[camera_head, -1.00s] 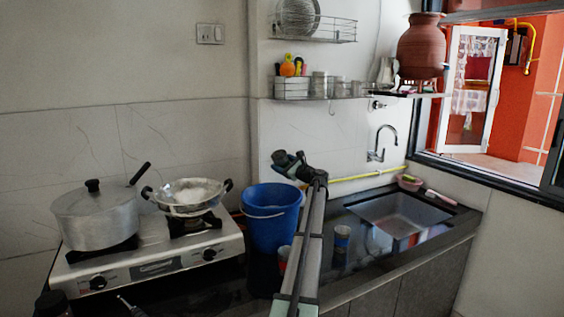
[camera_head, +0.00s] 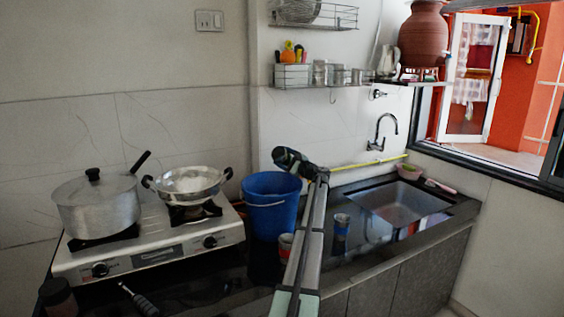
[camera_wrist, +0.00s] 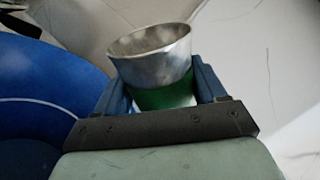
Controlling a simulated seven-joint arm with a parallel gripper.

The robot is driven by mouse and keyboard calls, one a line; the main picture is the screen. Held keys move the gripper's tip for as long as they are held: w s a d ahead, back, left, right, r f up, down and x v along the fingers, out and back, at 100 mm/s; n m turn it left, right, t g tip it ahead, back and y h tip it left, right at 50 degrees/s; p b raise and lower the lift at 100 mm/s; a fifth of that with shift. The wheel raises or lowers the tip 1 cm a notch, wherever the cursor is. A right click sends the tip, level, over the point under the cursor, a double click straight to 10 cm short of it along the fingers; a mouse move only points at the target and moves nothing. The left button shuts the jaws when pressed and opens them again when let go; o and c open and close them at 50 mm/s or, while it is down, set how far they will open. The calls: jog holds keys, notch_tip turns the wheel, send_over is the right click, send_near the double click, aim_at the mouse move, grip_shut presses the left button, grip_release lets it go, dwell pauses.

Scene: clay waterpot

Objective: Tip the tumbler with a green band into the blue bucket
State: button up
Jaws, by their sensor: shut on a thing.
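My gripper (camera_wrist: 162,88) is shut on the tumbler with a green band (camera_wrist: 150,58). The tumbler is grey metal, with its green band low between the fingers; its open rim is at the top of the wrist view. I cannot tell what is inside it. In the head view my gripper (camera_head: 288,158) is above the back right rim of the blue bucket (camera_head: 268,210), and the tumbler cannot be made out there. The bucket (camera_wrist: 45,85) fills the left of the wrist view, beside the tumbler. The bucket stands upright on the dark counter.
A red-banded cup (camera_head: 285,243) stands by the bucket, close to my arm. A blue-banded cup (camera_head: 341,228) stands before the sink (camera_head: 400,205). The stove (camera_head: 150,250), with a lidded pot (camera_head: 98,210) and a pan (camera_head: 188,186), is at left. The tap (camera_head: 386,130) is behind.

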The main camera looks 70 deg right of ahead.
jog(key=shift+f+n, duration=0.25)
jog(key=shift+n, duration=0.35)
jog(key=shift+f+n+t+y, duration=0.15)
jog(key=shift+n+t+y, duration=0.25)
jog(key=shift+n, duration=0.7)
jog(key=shift+n, duration=0.6)
jog(key=shift+a, duration=0.1)
dwell(0.4)
jog(key=shift+a+r+n+y, duration=0.1)
jog(key=shift+r+n+y, duration=0.25)
jog(key=shift+n, duration=0.55)
jog(key=shift+w+a+r+n, duration=0.1)
jog(key=shift+a+r+n, duration=0.05)
jog(key=shift+n, duration=0.65)
jog(key=shift+r, duration=0.1)
